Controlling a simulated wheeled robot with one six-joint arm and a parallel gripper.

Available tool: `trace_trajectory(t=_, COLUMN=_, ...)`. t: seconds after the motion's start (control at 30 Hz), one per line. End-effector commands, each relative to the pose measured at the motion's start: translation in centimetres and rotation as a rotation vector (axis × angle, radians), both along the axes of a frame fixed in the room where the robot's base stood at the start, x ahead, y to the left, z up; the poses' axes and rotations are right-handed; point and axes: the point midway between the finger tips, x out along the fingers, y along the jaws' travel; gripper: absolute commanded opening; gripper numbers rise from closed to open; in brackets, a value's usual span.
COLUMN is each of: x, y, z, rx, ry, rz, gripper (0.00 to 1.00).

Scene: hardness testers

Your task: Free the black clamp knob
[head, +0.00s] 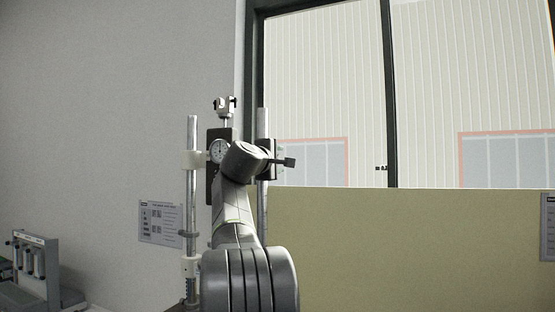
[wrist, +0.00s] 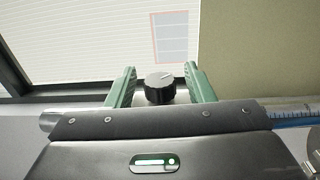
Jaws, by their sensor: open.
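The black clamp knob (wrist: 160,89) shows in the wrist view as a short ribbed cylinder with a pale line on its face. My gripper (wrist: 161,73) is open, with one green finger to the left of the knob and one to the right. A gap shows on each side, and I see no contact. In the head view my arm covers the middle of the test stand (head: 192,150), and I cannot make out my gripper's fingers there. A black lever-like part (head: 286,162) sticks out right of the right post; I cannot tell whether it belongs to the clamp.
A grey device (head: 38,265) stands at the lower left.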

Motion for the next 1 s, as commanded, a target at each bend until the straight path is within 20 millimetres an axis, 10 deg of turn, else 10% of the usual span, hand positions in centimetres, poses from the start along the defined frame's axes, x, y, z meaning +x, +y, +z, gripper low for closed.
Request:
trace_trajectory(t=0.3, x=0.0, y=0.0, z=0.0, rx=0.000, ry=0.000, rz=0.000, gripper=0.05)
trace_trajectory(t=1.0, x=0.0, y=-0.1, z=-1.1, rx=-0.085, ry=-0.202, rz=-0.003, gripper=0.05)
